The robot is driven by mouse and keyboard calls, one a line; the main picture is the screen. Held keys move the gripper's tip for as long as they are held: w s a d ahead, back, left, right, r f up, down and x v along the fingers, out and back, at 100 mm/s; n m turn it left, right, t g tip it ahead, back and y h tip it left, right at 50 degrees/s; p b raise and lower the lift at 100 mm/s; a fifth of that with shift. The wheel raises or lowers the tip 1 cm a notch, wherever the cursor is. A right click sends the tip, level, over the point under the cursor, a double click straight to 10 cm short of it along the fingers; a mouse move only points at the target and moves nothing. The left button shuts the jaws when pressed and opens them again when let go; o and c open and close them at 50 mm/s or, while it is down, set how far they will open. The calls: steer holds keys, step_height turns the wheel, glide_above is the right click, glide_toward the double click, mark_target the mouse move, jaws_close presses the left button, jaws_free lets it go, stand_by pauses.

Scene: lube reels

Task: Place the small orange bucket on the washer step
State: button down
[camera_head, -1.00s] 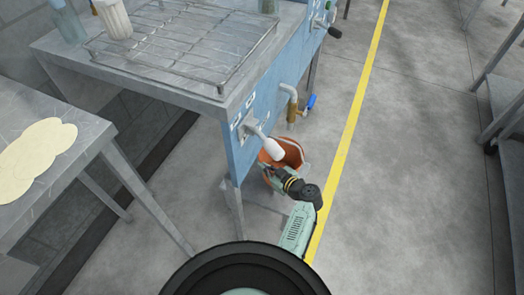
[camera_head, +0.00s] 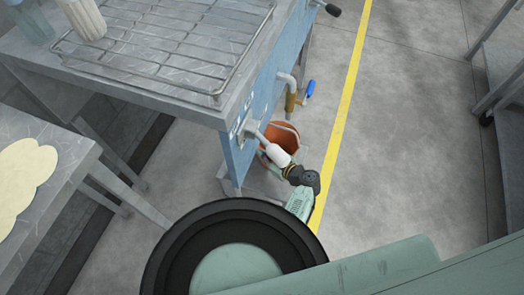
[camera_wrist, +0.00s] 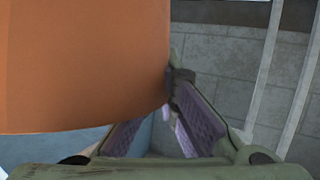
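The small orange bucket (camera_head: 285,135) is low beside the blue side of a steel-topped bench, below its pipes. A white-ended nozzle partly covers it in the head view. In the wrist view the bucket (camera_wrist: 80,60) fills the upper left, very close. My gripper (camera_wrist: 165,100) is right at the bucket. Its two purple-padded fingers lean towards each other, and the bucket hides the left fingertip. I cannot tell whether the fingers hold the bucket's edge or handle. I cannot clearly make out a washer step.
The bench (camera_head: 130,95) carries a wire rack (camera_head: 175,45). A pipe with a blue-handled valve (camera_head: 309,89) and the white-ended nozzle (camera_head: 279,155) stick out from its side. Another table (camera_head: 72,155) stands at left. Open floor lies right of the yellow line (camera_head: 350,90); shelving (camera_head: 505,85) is far right.

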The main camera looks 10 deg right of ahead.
steer(key=shift+f, duration=0.15)
steer(key=c, duration=1.8)
jaws_free()
steer(key=b+v, duration=0.2)
steer(key=v, duration=1)
steer(key=shift+b, duration=0.3)
